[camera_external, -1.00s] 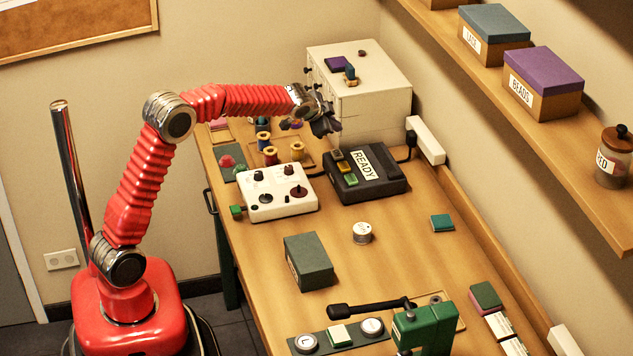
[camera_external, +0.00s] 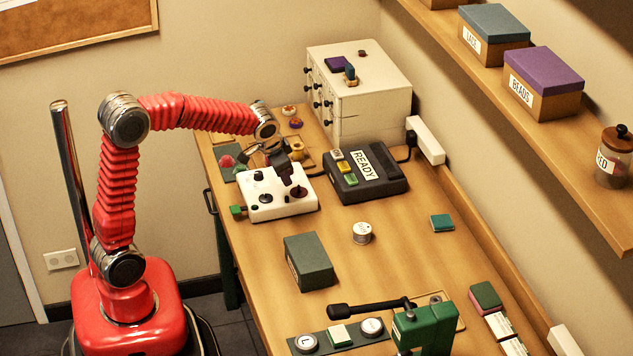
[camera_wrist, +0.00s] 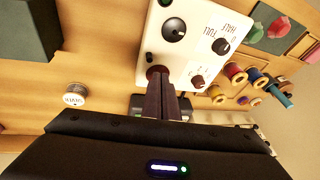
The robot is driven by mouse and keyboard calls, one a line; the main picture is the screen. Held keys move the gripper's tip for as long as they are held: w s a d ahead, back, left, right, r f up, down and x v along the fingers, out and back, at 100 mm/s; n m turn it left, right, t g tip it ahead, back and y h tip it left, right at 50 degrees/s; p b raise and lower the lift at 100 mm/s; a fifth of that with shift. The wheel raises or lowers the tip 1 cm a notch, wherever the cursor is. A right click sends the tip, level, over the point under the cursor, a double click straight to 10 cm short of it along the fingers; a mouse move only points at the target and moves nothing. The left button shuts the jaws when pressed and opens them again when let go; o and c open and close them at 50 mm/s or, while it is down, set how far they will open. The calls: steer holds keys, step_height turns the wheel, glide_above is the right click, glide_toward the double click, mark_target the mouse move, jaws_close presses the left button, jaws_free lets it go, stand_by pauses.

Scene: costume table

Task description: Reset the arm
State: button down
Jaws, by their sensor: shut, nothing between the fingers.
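My red arm (camera_external: 119,190) stands at the left end of the table, with its elbow high and its wrist bent down. My gripper (camera_external: 288,173) is shut and empty, above the white control box (camera_external: 267,207) with dark knobs. In the wrist view my gripper's closed fingers (camera_wrist: 164,97) point over the edge of the white box (camera_wrist: 184,60), close to a dark red knob. I cannot tell whether the fingertips touch it.
Right of the white box is a black device (camera_external: 379,187) labelled READY. Behind stand a cream drawer cabinet (camera_external: 379,105) and thread spools (camera_external: 297,151). A green box (camera_external: 308,262), a white tin (camera_external: 362,233) and a green press (camera_external: 428,326) stand nearer the front. Table around the tin is clear.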

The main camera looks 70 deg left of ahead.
steer(key=s+d+r+t+h, duration=0.1)
steer(key=s+d+r, duration=0.2)
steer(key=s+d, duration=0.7)
steer(key=s+d+r+m+t+h, duration=0.1)
steer(key=s+d+r, duration=0.2)
steer(key=s+d, duration=0.6)
steer(key=s, duration=0.4)
steer(key=shift+s+d+r+h, duration=0.15)
steer(key=shift+d+r+h, duration=0.2)
steer(key=shift+h, duration=0.05)
steer(key=c, duration=2.5)
jaws_free()
